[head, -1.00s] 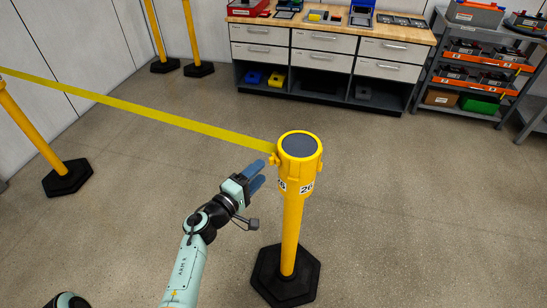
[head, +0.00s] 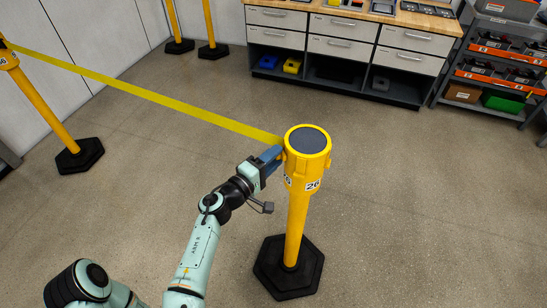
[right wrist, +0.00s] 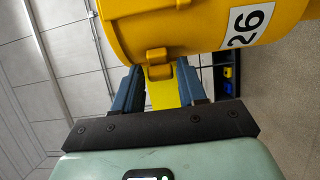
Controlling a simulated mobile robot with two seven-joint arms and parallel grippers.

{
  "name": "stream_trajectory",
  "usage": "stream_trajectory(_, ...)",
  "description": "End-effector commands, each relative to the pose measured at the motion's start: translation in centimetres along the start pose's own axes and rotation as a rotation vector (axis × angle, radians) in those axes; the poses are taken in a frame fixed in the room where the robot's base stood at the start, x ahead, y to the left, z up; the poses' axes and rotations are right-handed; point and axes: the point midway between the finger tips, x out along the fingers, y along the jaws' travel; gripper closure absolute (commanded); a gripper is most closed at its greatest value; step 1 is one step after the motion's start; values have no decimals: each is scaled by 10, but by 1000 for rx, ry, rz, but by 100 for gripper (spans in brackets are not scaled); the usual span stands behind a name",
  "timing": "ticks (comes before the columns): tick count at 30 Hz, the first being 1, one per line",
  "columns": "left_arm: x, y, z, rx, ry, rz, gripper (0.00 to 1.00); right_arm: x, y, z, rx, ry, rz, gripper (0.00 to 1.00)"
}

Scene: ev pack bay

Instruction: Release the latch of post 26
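Post 26 (head: 297,215) is a yellow stanchion with a dark round cap and "26" labels, upright on a black base. In the right wrist view its yellow head (right wrist: 200,25) fills the top. A small yellow latch (right wrist: 158,66) sits on the head where the yellow belt (head: 180,105) meets it. My right gripper (head: 275,156) is at the left side of the head. In the right wrist view its blue fingers (right wrist: 158,82) stand apart, one on each side of the latch and belt end. I cannot tell whether they touch it. My left gripper is not in view.
The belt runs left to another yellow post (head: 45,105). A workbench with drawers (head: 345,45) stands at the back, and a shelf with bins (head: 490,70) at the back right. The floor around post 26 is clear.

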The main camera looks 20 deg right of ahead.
Motion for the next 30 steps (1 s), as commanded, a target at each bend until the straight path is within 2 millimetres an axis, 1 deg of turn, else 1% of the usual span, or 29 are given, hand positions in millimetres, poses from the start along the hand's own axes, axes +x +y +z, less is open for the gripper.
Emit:
stream_trajectory(1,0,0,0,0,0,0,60,0,0,0,0,0,0,77)
stream_trajectory(2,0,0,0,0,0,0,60,0,0,0,0,0,0,87)
stream_trajectory(3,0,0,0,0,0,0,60,0,0,0,0,0,0,100)
stream_trajectory(8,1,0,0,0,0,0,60,0,0,0,0,0,0,100)
stream_trajectory(14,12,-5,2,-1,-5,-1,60,-4,-2,9,0,-1,-2,100)
stream_trajectory(21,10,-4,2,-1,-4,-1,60,-3,0,10,-1,-4,-1,100)
stream_trajectory(22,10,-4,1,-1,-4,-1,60,-3,0,10,-1,-4,-1,62)
stream_trajectory(23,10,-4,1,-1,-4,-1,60,-3,0,10,-1,-4,-1,52)
stream_trajectory(24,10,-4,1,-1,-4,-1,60,-3,0,10,-1,-4,-1,45)
stream_trajectory(30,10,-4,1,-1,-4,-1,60,-4,0,9,-1,-2,-1,45)
